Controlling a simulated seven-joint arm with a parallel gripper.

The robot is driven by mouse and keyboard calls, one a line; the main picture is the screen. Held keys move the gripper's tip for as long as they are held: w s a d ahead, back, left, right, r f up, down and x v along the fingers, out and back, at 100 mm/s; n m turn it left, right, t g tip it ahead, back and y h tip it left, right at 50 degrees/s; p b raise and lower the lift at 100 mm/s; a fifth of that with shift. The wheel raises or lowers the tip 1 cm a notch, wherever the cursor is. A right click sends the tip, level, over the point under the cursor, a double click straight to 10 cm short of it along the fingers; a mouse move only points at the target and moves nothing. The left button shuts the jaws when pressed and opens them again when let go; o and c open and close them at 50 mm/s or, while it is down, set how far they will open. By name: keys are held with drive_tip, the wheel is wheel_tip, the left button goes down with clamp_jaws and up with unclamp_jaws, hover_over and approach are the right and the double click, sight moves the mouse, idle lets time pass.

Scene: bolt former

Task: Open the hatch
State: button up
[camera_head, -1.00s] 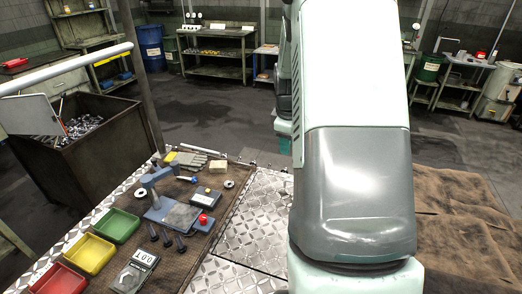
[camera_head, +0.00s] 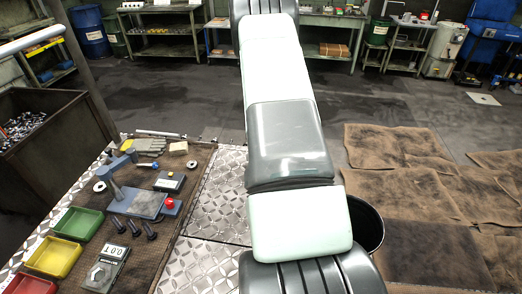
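I cannot identify the hatch for certain. A bare diamond-plate metal panel (camera_head: 222,200) lies flat beside the workbench mat, with a dark seam along its left and front edges. I cannot tell whether this panel is the hatch. My arm's large pale green and grey links fill the middle of the view and cover the panel's right side. My gripper is not in view.
Left of the panel, a brown mat (camera_head: 135,262) holds a blue tool, a gauge box (camera_head: 104,268) and bolts. Green (camera_head: 78,224) and yellow (camera_head: 54,258) trays stand beside it. A dark round bin (camera_head: 372,226) is partly behind my arm. Brown cloths (camera_head: 400,180) cover the right floor.

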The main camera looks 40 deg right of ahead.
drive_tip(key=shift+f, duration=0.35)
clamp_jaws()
